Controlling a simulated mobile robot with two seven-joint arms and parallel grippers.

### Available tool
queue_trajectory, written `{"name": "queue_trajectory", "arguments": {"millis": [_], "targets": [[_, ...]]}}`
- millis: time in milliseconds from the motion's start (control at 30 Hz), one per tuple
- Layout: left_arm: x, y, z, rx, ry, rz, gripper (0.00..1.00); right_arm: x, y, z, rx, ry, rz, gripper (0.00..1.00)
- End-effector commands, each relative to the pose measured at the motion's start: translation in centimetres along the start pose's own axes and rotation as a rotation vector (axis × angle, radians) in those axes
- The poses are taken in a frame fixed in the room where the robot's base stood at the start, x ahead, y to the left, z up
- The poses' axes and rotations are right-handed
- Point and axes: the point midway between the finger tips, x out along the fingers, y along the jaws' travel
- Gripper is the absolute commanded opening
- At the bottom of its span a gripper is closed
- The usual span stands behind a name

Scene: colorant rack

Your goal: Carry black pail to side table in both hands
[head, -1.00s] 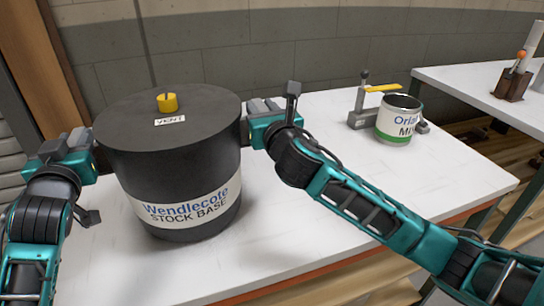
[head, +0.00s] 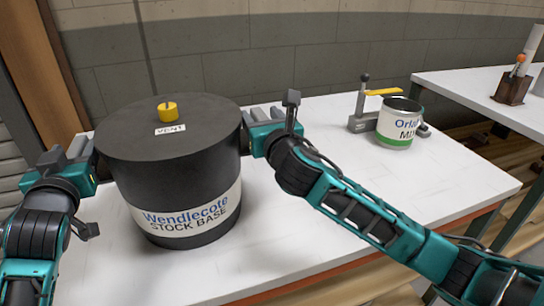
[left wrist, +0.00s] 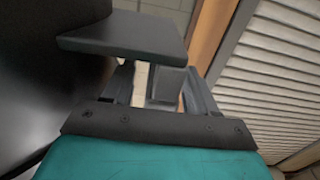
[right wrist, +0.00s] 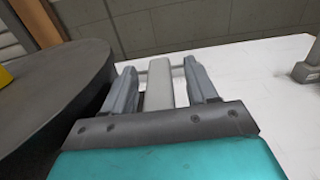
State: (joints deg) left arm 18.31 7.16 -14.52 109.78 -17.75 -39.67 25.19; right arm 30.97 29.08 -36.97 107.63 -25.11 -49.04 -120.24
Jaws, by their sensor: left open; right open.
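The black pail (head: 165,165) stands upright on a white table (head: 290,235), with a yellow vent cap (head: 167,111) on its lid and a "Wendlecote Stock Base" label. My left gripper (head: 80,150) is open at the pail's left side. In the left wrist view a dark flat plate (left wrist: 125,35) lies across in front of its fingers. My right gripper (head: 262,115) is open at the pail's right side. In the right wrist view the pail (right wrist: 55,85) is left of its fingers. Whether any finger touches the pail cannot be told.
A white and green labelled can (head: 398,123) stands by a grey clamp stand with a yellow lever (head: 384,92) on the table's back right. A second white table (head: 470,90) at the right bears a brown holder (head: 512,88). The table between pail and can is mostly bare.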

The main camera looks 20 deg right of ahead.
Motion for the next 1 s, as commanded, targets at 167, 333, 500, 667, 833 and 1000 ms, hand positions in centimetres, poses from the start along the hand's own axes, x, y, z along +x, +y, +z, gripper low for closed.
{"name": "queue_trajectory", "arguments": {"millis": [167,333,500,667,833,1000], "targets": [[-3.1,0.0,0.1,-0.002,-0.002,0.000,0.57,0.0,0.0,0.0,0.000,0.000,0.001,0.57],[-6.6,0.0,0.1,-0.001,-0.002,0.001,0.57,0.0,0.0,0.0,0.000,0.000,0.001,0.57],[-9.4,0.0,0.1,-0.001,-0.001,-0.001,0.57,0.0,0.0,0.0,0.000,0.000,0.001,0.57],[-10.7,0.0,0.0,0.000,0.000,-0.001,0.57,0.0,0.0,0.0,0.000,0.000,0.001,0.57],[-11.1,-0.1,0.0,0.000,0.001,-0.001,0.57,-0.9,0.1,-0.1,0.000,0.000,0.002,0.57],[-11.1,-0.1,0.0,0.000,0.001,-0.001,0.57,-3.7,0.0,-0.1,-0.001,0.001,0.003,0.57]]}}
